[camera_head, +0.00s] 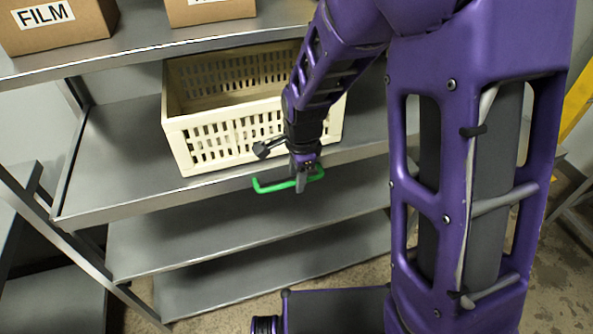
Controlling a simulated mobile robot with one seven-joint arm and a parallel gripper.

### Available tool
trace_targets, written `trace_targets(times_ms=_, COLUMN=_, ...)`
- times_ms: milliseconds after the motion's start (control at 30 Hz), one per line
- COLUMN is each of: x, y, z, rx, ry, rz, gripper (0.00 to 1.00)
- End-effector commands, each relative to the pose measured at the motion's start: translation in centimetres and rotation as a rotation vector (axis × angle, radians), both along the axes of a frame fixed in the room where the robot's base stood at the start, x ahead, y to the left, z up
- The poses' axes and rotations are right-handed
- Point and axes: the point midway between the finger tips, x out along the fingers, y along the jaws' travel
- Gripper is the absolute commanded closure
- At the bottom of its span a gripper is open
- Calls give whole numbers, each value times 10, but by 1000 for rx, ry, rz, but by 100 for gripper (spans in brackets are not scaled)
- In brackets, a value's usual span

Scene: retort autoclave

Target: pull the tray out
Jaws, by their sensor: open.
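The grey metal tray (110,190) is a wide, flat level of the rack with a raised front lip. A cream slotted crate (215,145) stands on it. A green bar handle (272,188) sticks out in front of the tray's front edge, below the crate. My gripper (301,182) is open and points down at the right part of the handle. A finger overlaps the bar in the picture. I cannot tell whether the fingers touch it. My arm hides the crate's right part and some of the tray edge behind it.
An upper shelf (140,55) carries brown boxes, one labelled FILM (55,40). Lower grey shelves (200,235) are bare. A rack leg (60,240) slants down at the left. Concrete floor (555,290) shows at the lower right.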

Motion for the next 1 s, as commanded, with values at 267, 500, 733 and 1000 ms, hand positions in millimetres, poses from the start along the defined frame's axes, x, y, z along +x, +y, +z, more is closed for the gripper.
trace_targets(times_ms=267, x=1, y=0, z=-2, rx=0, ry=0, rz=0, gripper=53)
trace_targets(times_ms=500, x=0, y=0, z=-2, rx=0, ry=0, rz=0, gripper=93)
trace_targets(times_ms=733, x=0, y=0, z=-2, rx=0, ry=0, rz=0, gripper=100)
trace_targets(times_ms=1000, x=0, y=0, z=-1, rx=0, ry=0, rz=0, gripper=100)
